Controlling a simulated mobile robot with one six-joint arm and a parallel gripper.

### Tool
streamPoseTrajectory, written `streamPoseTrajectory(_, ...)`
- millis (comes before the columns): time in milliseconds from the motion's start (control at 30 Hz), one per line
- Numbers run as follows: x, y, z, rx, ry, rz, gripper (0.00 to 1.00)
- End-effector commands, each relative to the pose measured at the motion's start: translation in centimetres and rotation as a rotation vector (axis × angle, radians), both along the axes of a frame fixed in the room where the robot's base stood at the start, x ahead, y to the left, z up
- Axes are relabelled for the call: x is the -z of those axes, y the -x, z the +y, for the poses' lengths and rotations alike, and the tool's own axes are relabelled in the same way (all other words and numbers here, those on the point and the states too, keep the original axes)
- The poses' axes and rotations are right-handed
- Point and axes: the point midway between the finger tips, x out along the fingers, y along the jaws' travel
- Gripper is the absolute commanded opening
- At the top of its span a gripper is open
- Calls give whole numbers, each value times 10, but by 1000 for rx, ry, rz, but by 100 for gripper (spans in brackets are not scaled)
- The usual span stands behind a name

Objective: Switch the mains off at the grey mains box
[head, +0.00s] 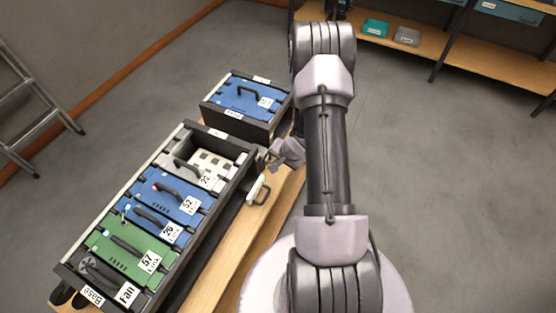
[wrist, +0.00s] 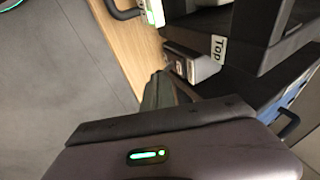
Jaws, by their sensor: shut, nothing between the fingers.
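My gripper (head: 272,160) is shut and empty at the right side of the large rack, low over the wooden bench. In the wrist view its dark fingers (wrist: 160,88) point at a small grey box (wrist: 192,63) beside the rack's "Top" label. This looks like the grey mains box. The fingertips are close to it; I cannot tell whether they touch. Its switch cannot be made out, and the gripper and arm appear to cover the box in the head view.
A large black rack (head: 222,205) holds blue, green and grey modules with handles. A smaller rack (head: 236,118) with a blue module stands behind it. Open floor lies to the right.

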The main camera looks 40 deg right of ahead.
Motion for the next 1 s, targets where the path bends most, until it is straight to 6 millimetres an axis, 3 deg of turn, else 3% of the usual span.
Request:
streamPoseTrajectory(567,8,7,-3,2,-49,-114,0)
streamPoseTrajectory(1000,34,19,-8,4,-180,-430,0)
